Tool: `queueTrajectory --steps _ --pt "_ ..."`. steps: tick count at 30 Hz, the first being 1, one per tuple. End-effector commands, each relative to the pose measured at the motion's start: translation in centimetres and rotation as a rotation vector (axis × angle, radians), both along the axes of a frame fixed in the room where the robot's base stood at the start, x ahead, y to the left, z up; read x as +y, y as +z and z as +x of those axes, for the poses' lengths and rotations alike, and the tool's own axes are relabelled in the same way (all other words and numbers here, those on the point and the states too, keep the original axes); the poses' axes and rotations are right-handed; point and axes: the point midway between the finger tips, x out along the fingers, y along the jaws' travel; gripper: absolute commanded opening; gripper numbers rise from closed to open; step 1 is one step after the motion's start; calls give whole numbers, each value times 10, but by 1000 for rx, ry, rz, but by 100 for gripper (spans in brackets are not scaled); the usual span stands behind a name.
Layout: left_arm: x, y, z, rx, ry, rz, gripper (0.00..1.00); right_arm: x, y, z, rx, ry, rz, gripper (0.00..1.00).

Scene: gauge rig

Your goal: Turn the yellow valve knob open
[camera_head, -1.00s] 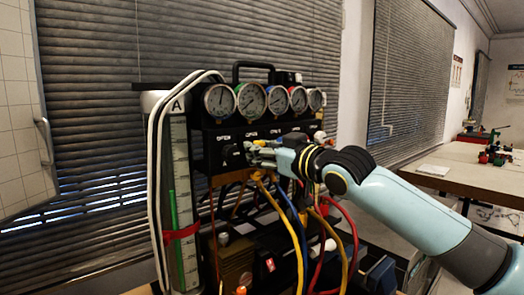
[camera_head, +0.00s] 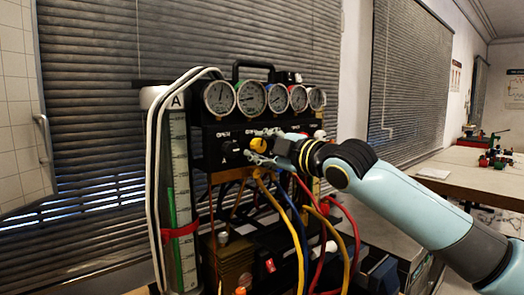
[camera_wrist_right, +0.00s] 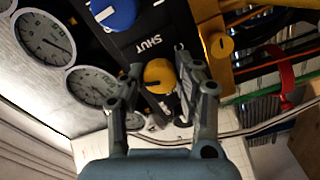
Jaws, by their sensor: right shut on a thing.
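The yellow valve knob (camera_head: 259,145) is on the front of the black valve panel, below the gauges. It also shows in the right wrist view (camera_wrist_right: 159,75), with a dark pointer mark on its face. My right gripper (camera_head: 254,146) is shut on the knob, one finger above it and one below in the head view. In the right wrist view the fingers (camera_wrist_right: 159,68) stand on either side of the knob. The right arm comes in from the right. My left gripper is not in view.
A black knob (camera_head: 232,148) sits left of the yellow one, and a blue knob (camera_wrist_right: 114,10) is close by in the wrist view. A gauge (camera_head: 252,97) is among several above. Yellow, blue and red hoses (camera_head: 292,215) hang below the gripper. A graduated tube (camera_head: 179,205) stands left.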

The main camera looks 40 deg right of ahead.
Motion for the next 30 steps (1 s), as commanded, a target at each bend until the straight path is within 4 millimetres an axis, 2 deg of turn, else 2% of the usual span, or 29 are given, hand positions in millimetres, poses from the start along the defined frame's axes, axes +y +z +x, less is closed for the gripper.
queueTrajectory --steps 12,30 --pt "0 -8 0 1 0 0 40 0 -2 0 -16 0 -230 0" --pt "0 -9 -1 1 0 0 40 0 -2 0 -18 0 -281 0"
